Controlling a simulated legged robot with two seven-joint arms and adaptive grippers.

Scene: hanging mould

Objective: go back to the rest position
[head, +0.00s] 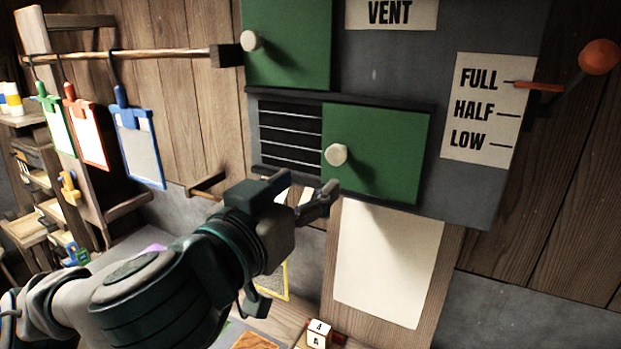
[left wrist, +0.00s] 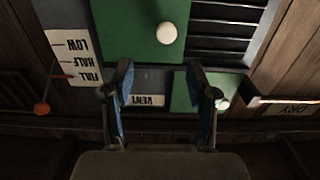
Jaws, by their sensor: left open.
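My left gripper (head: 305,192) is in front of the vent box in the head view, just below and left of the lower green panel (head: 385,170) with its pale knob (head: 336,154). In the left wrist view its two fingers (left wrist: 160,85) stand apart with nothing between them. That view shows the vent box upside down, with the green panel (left wrist: 125,30), its knob (left wrist: 166,33) and the VENT label (left wrist: 146,100). I cannot tell the exact gap between the fingers and the box. My right gripper is in neither view.
Dark slats (head: 290,135) show left of the lower panel. An orange-knobbed lever (head: 598,57) points at FULL on the scale card (head: 482,108). Clipboards (head: 137,145) hang from a wooden rod (head: 130,54) at left. A blank sheet (head: 388,262) is below the box.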

